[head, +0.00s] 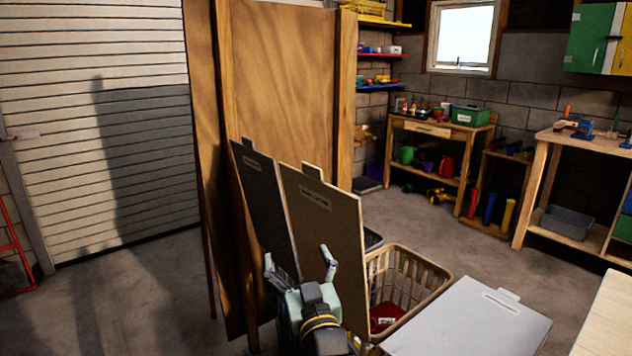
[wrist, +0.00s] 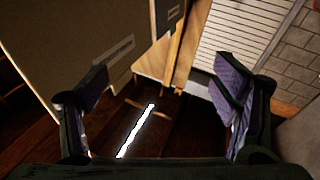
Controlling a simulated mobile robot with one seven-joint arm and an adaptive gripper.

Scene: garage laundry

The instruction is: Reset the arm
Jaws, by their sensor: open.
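My gripper (head: 298,264) is at the bottom middle of the head view, in front of an upright brown lid (head: 325,220). Its two fingers stand wide apart with nothing between them. In the wrist view my gripper (wrist: 160,110) is also open and empty, with purple pads on the inner faces of the fingers. The large tan panel at the left of the wrist view (wrist: 75,50) is close beside the left finger. Whether any finger touches it I cannot tell.
A dark upright lid (head: 262,200) stands beside the brown one. A tan basket (head: 425,275) holds a red item (head: 386,316). A closed pale lid (head: 475,325) lies to the right. A wooden partition (head: 285,80) stands behind. Floor is clear at left (head: 130,290) and toward the workbenches.

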